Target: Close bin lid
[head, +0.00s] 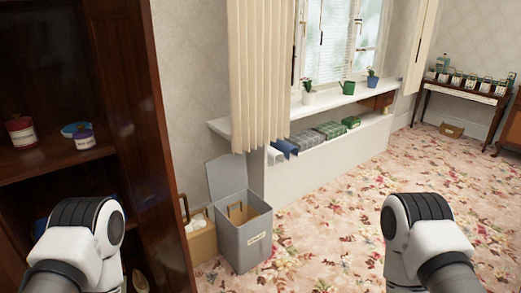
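A grey bin (243,238) with a small label on its front stands on the floral carpet, left of the picture's middle. Its grey lid (226,174) is raised at the back, leaning up near the wall, so the bin is open. Something tan with a handle shape shows inside the opening. My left arm comes in at the lower left and my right arm at the lower right. Only their white and dark upper links show, both well apart from the bin. Neither gripper is in the picture.
A tan box (199,236) with white contents stands just left of the bin. A dark wooden shelf unit (164,170) fills the left side. Behind the bin are a cream curtain (258,75) and a window sill (315,101). Carpet (335,215) to the right is clear.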

